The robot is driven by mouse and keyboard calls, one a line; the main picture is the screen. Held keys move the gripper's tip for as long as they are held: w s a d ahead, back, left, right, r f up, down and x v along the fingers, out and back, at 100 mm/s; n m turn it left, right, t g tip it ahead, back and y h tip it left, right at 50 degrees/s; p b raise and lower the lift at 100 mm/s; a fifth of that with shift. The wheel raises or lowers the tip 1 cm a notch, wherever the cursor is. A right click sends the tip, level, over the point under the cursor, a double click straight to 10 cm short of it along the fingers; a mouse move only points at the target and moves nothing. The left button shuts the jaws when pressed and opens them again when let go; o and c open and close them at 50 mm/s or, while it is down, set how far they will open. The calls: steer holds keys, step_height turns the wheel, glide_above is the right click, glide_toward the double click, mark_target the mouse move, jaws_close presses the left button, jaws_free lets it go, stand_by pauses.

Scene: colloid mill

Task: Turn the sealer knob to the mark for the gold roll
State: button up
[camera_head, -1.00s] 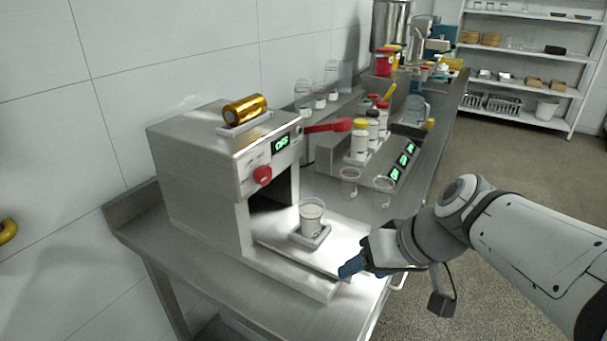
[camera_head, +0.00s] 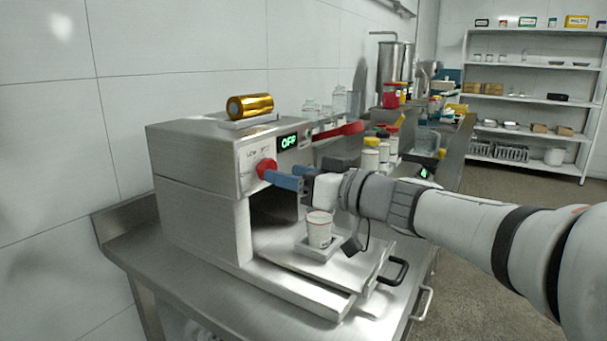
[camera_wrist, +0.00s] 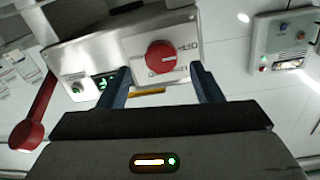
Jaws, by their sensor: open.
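The gold roll (camera_head: 250,106) lies on top of the sealer. My gripper (camera_head: 276,178) is open, its blue fingers pointing at the knob. In the wrist view, the knob lies between and just beyond the fingertips (camera_wrist: 160,72). Contact cannot be told.
A red lever (camera_head: 338,131) sticks out right of the display; it also shows in the wrist view (camera_wrist: 32,125). A cup (camera_head: 319,228) stands on the sealer's tray (camera_head: 345,262) below my gripper. Jars (camera_head: 371,155) stand farther back. A wall unit (camera_wrist: 284,38) appears in the wrist view.

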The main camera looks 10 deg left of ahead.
mark_target(266, 164)
steer(key=x, duration=0.3)
steer(key=shift+w+a, duration=0.1)
steer(key=shift+a, duration=0.15)
